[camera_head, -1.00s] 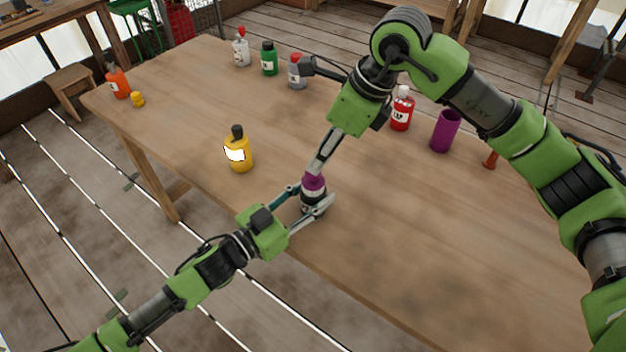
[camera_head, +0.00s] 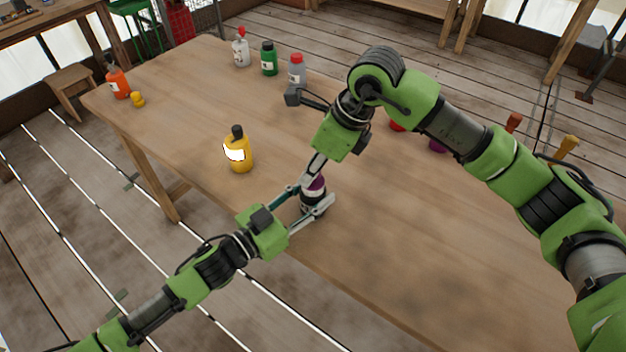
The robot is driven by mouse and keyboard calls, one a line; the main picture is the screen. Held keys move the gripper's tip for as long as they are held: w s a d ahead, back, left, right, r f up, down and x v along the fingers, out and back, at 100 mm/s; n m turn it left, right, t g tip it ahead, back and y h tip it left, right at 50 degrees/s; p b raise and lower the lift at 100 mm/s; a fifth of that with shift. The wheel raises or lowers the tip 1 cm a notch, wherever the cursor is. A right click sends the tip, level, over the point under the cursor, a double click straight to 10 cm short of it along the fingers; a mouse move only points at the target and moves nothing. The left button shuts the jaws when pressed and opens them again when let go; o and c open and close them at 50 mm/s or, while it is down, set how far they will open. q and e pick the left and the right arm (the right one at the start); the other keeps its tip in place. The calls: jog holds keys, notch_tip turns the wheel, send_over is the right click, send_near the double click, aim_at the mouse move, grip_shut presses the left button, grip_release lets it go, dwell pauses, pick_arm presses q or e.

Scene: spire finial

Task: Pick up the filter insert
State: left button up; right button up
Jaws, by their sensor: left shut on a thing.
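No thing in view can be clearly told as the filter insert. My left gripper (camera_head: 312,212) is shut around a dark bottle (camera_head: 312,197) with a purple top (camera_head: 316,184), standing upright near the table's front edge. My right gripper (camera_head: 315,170) points down from above at the purple top, with its fingertips right at it. Whether they touch the top, and whether the fingers are open or shut, cannot be made out.
On the wooden table (camera_head: 420,240) stand a yellow bottle (camera_head: 239,154), an orange bottle (camera_head: 118,83) with a small yellow piece (camera_head: 138,99), and white (camera_head: 240,52), green (camera_head: 269,60) and grey (camera_head: 297,70) bottles. My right arm mostly hides a red and a purple thing.

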jog(key=shift+c, duration=0.2)
pick_arm(q)
jog(key=o, duration=1.2)
jog(key=shift+o, duration=0.2)
pick_arm(e)
notch_tip(320, 180, up, 13)
jog(key=shift+f, duration=0.1)
pick_arm(q)
jog(key=v, duration=1.2)
